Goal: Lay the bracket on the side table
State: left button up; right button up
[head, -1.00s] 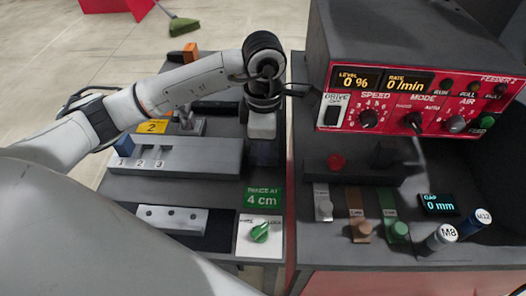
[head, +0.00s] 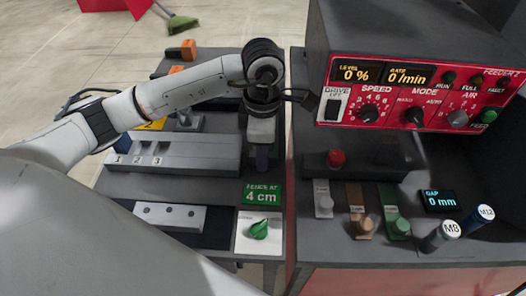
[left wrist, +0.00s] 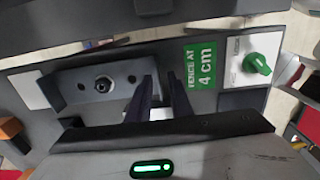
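A pale grey bar with holes (head: 170,217) lies near the front of the left-hand grey table (head: 225,187). It looks like the bracket, but I cannot be sure. In the left wrist view a similar holed grey piece (left wrist: 72,88) lies left of the fingers, with a round fitting in its middle. My left gripper (head: 262,160) points down over the right part of this table, behind the green "FENCE AT 4 cm" sign (head: 262,193). My right gripper is not in view.
A slotted block marked 1, 2, 3 (head: 205,155) stands left of the gripper. A green knob on a white plate (head: 258,229) is in front. The red-fronted feeder (head: 420,95) rises to the right, with several coloured tabs and the M8 (head: 441,236) and M12 cylinders before it.

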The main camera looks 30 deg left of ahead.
pick_arm(q)
jog(key=shift+r, duration=0.2)
jog(key=shift+r+p, duration=0.3)
jog(key=shift+p, duration=0.15)
jog(key=shift+r+p, duration=0.55)
notch_tip(320, 180, up, 11)
jog(key=b, duration=0.1)
jog(key=shift+r, duration=0.15)
jog(key=shift+s, duration=0.1)
